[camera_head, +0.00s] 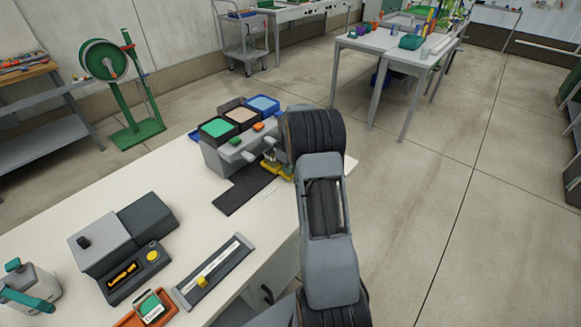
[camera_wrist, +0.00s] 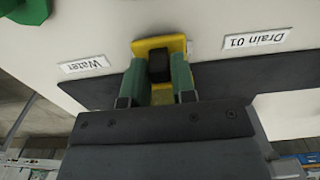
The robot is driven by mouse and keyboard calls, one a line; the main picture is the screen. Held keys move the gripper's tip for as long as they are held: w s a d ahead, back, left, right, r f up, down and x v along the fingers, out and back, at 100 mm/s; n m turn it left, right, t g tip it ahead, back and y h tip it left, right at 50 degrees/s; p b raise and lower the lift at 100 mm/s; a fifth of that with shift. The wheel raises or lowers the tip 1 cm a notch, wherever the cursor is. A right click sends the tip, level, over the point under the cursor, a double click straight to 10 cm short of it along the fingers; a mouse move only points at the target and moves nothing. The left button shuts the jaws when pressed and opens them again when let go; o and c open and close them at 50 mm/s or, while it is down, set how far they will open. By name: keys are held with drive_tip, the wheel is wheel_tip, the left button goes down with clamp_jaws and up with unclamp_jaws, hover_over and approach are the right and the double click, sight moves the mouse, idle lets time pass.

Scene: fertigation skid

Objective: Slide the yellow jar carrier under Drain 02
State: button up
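The yellow jar carrier (camera_wrist: 143,46) shows in the wrist view as a yellow plate with a black grip. In the head view the carrier (camera_head: 284,173) is a small yellow patch beside my wrist, at the end of a dark strip (camera_head: 243,190) in front of the grey skid (camera_head: 222,158). My arm hides part of it. I cannot make out a "Drain 02" label.
The skid has green (camera_head: 217,127), tan (camera_head: 241,115) and blue (camera_head: 262,104) tops, with spouts facing the carrier. A grey device (camera_head: 103,240), a dark tray (camera_head: 213,272) and an orange holder (camera_head: 147,310) stand nearer on the white bench. The bench between them is clear.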

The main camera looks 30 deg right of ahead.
drive_tip(key=o, duration=0.4)
wheel_tip(320, 180, up, 14)
drive_tip(key=shift+f, duration=0.1)
idle(0.5)
idle(0.5)
drive_tip(key=shift+s+a+r+m+t+p, duration=0.55)
drive_tip(key=shift+s+a+r, duration=0.3)
drive_tip(key=shift+s+a, duration=2.95)
drive_tip(key=shift+s+a+r+m+t+p, duration=0.45)
drive_tip(key=shift+s+a+r+t, duration=0.3)
drive_tip(key=shift+s+a, duration=3.05)
drive_tip(key=shift+s+a+r+m+t+p, duration=0.55)
drive_tip(key=shift+s+a+r, duration=0.35)
drive_tip(key=shift+s+a, duration=2.9)
